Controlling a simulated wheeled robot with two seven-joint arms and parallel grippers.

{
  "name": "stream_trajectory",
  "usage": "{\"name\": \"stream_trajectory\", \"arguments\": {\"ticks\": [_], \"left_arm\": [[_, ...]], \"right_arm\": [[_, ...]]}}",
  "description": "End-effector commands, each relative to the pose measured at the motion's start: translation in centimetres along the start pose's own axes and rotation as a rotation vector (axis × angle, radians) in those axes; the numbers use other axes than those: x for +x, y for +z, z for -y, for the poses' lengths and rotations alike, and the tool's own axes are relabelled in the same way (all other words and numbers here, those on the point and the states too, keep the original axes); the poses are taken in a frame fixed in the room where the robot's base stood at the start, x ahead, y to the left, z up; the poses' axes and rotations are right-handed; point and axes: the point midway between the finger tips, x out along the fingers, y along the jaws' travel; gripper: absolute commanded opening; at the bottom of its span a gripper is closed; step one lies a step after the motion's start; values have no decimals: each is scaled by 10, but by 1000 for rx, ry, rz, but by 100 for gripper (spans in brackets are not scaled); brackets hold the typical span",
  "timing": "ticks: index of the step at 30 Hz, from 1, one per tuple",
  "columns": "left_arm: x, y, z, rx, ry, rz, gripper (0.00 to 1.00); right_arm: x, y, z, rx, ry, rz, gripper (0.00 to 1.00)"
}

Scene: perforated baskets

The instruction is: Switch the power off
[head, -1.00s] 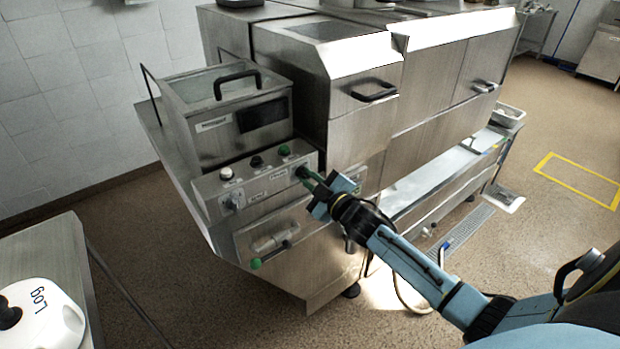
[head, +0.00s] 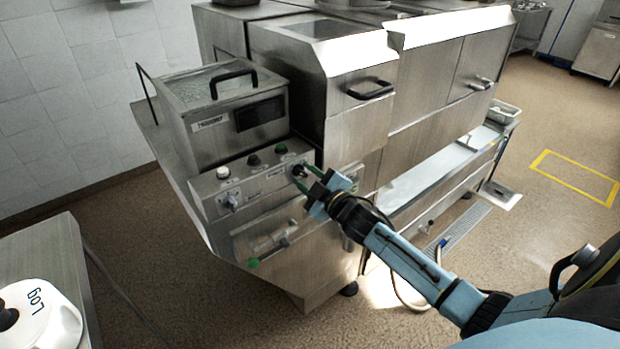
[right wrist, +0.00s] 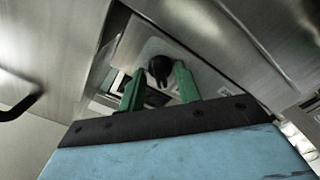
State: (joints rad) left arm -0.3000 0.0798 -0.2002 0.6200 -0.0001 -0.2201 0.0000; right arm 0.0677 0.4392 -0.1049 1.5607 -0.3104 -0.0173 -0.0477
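The steel machine's control panel (head: 262,176) has a black rotary knob (head: 299,170) at its right end. In the right wrist view the same knob (right wrist: 159,68) shows between and just beyond my green fingertips. My right gripper (head: 308,178) is at the knob, its two fingers apart, one on each side. The right wrist view also shows the gripper (right wrist: 158,85) open, with no clear contact on the knob. Another knob (head: 232,200) is at the panel's left end. The panel labels are too small to read. My left gripper is not in view.
A lidded steel box (head: 225,115) stands above the panel. A side table (head: 50,255) is at lower left.

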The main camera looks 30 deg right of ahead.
Motion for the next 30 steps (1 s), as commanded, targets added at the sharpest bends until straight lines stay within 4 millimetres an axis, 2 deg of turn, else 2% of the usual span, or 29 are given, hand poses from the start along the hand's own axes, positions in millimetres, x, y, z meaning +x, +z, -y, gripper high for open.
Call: {"name": "stream_trajectory", "arguments": {"ticks": [7, 21, 25, 30], "left_arm": [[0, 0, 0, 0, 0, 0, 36], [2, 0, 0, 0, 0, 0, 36], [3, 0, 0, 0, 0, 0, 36], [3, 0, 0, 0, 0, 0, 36]], "right_arm": [[-22, 1, 1, 1, -2, 2, 34], [-109, 1, 1, 0, -2, 2, 34], [-123, 0, 1, 0, -1, 0, 34], [-132, 0, 0, -1, 0, -1, 34]]}}
